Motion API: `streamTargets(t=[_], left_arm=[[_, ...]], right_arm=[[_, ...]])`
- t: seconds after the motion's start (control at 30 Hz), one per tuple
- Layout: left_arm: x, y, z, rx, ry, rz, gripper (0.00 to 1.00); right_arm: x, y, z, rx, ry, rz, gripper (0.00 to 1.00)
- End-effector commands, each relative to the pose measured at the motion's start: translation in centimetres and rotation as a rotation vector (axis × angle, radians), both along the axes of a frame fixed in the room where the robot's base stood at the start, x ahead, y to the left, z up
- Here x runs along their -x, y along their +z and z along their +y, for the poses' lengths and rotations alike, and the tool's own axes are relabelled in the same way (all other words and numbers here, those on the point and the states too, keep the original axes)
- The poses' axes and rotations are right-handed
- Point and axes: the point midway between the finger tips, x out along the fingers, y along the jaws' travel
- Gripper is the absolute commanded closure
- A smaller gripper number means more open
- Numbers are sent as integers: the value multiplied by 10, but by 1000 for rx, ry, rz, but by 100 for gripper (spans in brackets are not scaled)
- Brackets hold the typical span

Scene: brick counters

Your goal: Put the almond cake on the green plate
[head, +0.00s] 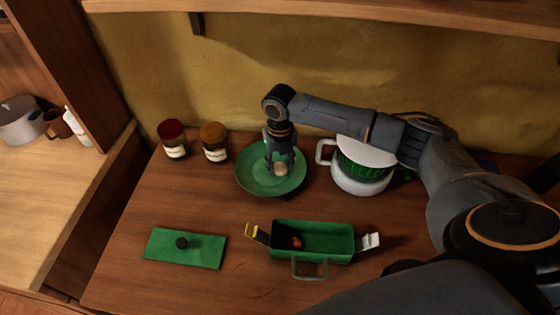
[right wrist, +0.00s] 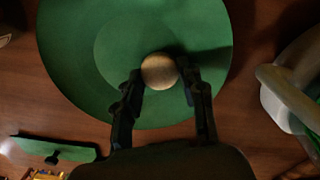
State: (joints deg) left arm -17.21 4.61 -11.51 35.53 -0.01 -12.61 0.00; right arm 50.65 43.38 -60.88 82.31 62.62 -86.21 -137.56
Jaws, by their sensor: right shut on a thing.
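The almond cake (head: 280,169) is a small round tan piece between the fingers of my right gripper (head: 279,165). The right wrist view shows the cake (right wrist: 159,71) with a finger of the right gripper (right wrist: 160,82) on either side of it. The gripper is shut on the cake and points down over the green plate (head: 252,187). The plate (right wrist: 75,70) lies beneath the cake in the right wrist view. I cannot tell whether the cake touches the plate. My left gripper is not in view.
A green box (head: 335,246) with open latches holds a small reddish thing (head: 296,242). Its green lid (head: 185,248) lies left of it. Two jars (head: 174,140) stand left of the plate. A white pot (head: 360,178) stands right of it. A wall backs the counter.

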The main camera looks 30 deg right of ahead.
Motion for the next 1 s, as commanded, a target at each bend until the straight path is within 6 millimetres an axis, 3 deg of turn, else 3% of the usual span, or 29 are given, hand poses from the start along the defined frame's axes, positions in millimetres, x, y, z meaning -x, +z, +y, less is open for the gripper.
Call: streamTargets(t=[0.3,0.33,0.4,0.43,0.77,0.87,1.0], left_arm=[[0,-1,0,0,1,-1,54],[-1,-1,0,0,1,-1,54],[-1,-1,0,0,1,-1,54],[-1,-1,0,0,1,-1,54],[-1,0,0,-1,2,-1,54],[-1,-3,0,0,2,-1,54],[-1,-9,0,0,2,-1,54]], right_arm=[[0,-4,0,-1,-1,1,81],[0,-3,0,-1,-1,0,54],[0,-3,0,-1,-1,0,40],[0,-3,0,-1,-1,0,37],[0,0,0,0,-1,-1,37],[-1,8,0,-1,-1,-2,37],[-1,34,0,-1,-1,-5,37]])
